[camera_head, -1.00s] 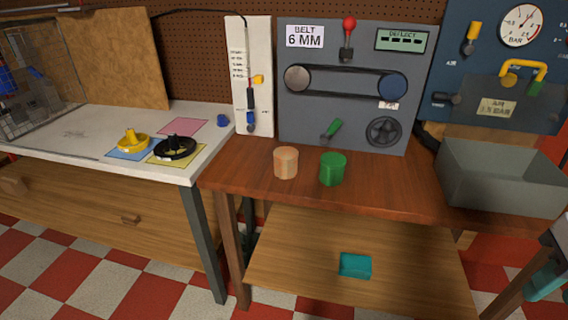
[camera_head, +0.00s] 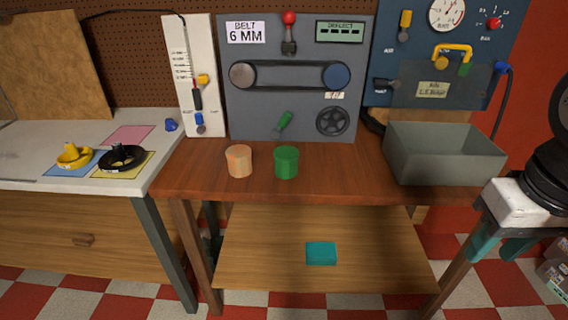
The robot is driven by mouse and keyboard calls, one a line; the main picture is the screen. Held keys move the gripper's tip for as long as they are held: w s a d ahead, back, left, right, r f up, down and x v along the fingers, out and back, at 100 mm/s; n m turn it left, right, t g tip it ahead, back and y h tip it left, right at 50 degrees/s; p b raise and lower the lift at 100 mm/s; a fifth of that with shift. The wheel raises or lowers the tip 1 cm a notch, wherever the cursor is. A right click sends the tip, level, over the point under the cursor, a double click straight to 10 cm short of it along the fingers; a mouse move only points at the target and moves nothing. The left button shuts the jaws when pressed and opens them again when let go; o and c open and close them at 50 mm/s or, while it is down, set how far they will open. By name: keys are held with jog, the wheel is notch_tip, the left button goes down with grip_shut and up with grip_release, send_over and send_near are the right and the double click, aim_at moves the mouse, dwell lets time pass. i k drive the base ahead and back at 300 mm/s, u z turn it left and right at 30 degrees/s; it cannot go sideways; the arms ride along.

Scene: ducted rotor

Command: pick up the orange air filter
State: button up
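A pale orange, short round cylinder (camera_head: 238,161) stands upright on the brown wooden bench, left of the middle of the head view. It is the only plainly orange loose object I see, and I cannot read any mark that names it an air filter. A green cylinder (camera_head: 286,162) of similar size stands just to its right, with a small gap between them.
A grey open bin (camera_head: 445,168) stands on the bench's right end. A grey belt panel (camera_head: 290,110) rises behind. A white table (camera_head: 60,125) at left holds yellow (camera_head: 74,156) and black (camera_head: 122,158) round parts. A teal box (camera_head: 321,254) lies on the lower shelf.

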aim_at(239, 156)
jog(key=z, duration=3.25)
jog(key=k, duration=2.2)
jog(key=u, duration=1.6)
